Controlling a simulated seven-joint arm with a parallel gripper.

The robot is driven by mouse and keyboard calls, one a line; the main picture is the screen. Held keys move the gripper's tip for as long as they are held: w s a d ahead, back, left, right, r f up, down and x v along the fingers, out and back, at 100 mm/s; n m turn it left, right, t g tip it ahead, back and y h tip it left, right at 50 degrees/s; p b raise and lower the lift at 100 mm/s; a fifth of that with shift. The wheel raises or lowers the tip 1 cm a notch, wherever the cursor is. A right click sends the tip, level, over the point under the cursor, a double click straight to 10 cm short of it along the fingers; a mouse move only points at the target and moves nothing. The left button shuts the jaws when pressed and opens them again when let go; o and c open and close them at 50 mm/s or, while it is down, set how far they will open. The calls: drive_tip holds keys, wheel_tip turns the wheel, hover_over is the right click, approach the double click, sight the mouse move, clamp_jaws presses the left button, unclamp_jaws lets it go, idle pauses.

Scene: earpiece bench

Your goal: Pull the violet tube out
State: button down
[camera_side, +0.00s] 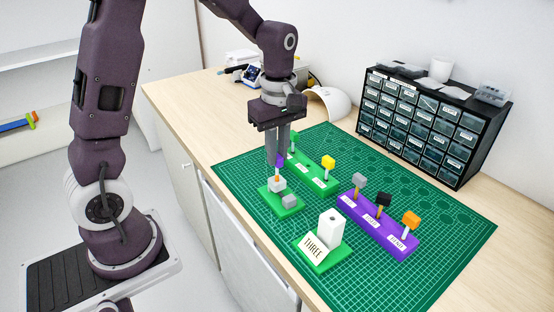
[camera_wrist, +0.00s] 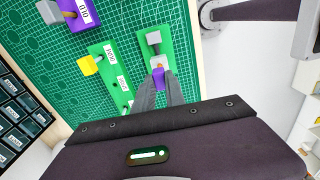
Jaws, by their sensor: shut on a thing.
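The violet tube (camera_side: 280,160) stands upright above a white block (camera_side: 277,184) on a small green base (camera_side: 283,211). A short orange-tan part shows between the violet and the white block. My gripper (camera_side: 276,161) points down and is shut on the violet tube. The wrist view also shows the violet tube (camera_wrist: 158,78) at my fingertips, with the white block (camera_wrist: 157,62) just beyond. I cannot tell how deep the lower end sits in the block. A grey block (camera_side: 290,201) is on the same base.
Beside it, a longer green base (camera_side: 316,180) carries a green piece and a yellow-topped piece (camera_side: 328,163). A purple rack (camera_side: 375,224) holds grey, black and orange-topped pieces. A white holder (camera_side: 331,228) stands by a "THREE" label. A drawer cabinet (camera_side: 425,120) stands behind the green mat (camera_side: 440,240).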

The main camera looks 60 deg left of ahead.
idle(0.8)
drive_tip(key=shift+r, duration=1.5)
wheel_tip(320, 180, up, 6)
